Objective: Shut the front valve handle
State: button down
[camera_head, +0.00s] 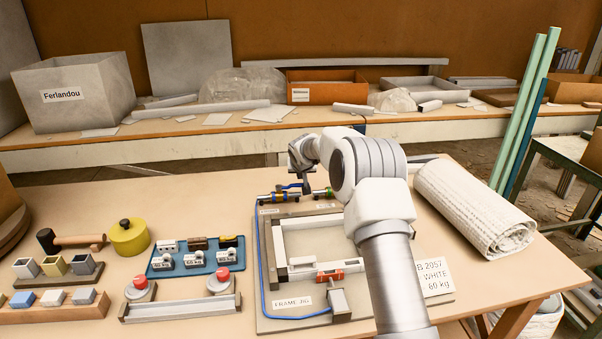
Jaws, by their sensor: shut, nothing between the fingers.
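The frame jig board (262,315) lies on the near table with a blue hose along its left side. My gripper (301,176) is shut and empty, pointing down just above or beside the blue handle. I cannot tell whether it touches. My wrist hides part of the jig's right side.
A red clamp (330,275) sits at the jig's front. Left of the jig are a blue tray (197,262) of small blocks, two red buttons and a yellow pot (129,237). A crowded bench stands behind.

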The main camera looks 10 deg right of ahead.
jog(key=shift+s+a+f, duration=0.1)
jog(key=shift+s, duration=0.75)
